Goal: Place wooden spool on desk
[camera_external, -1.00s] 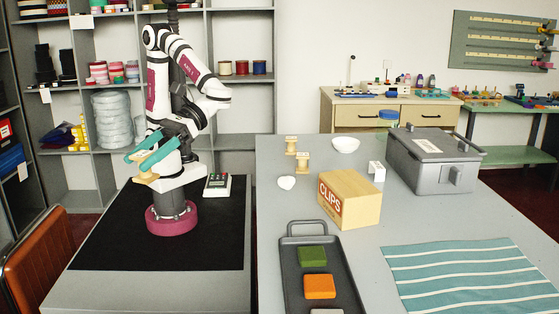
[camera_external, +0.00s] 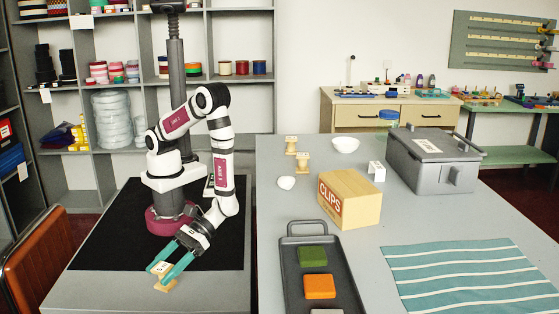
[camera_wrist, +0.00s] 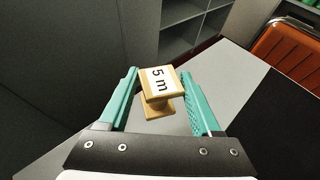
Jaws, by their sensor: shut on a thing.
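A wooden spool (camera_external: 164,286) with a white label reading "5 m" is between the teal fingers of my gripper (camera_external: 161,274). The gripper is shut on it. The spool is at the front of the left grey desk (camera_external: 110,291), in front of the black mat. Whether it touches the desktop cannot be told. In the wrist view the spool (camera_wrist: 160,98) sits between the fingertips (camera_wrist: 160,74), label facing the camera. Two more wooden spools, one behind (camera_external: 291,145) and one in front (camera_external: 302,162), stand on the right grey table.
The black mat (camera_external: 105,235) covers much of the left desk. The right table holds a CLIPS box (camera_external: 350,199), a dark tray (camera_external: 293,270) with coloured blocks, a grey lidded box (camera_external: 420,165), white bowls and a striped cloth (camera_external: 470,275). An orange chair (camera_external: 40,255) stands left.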

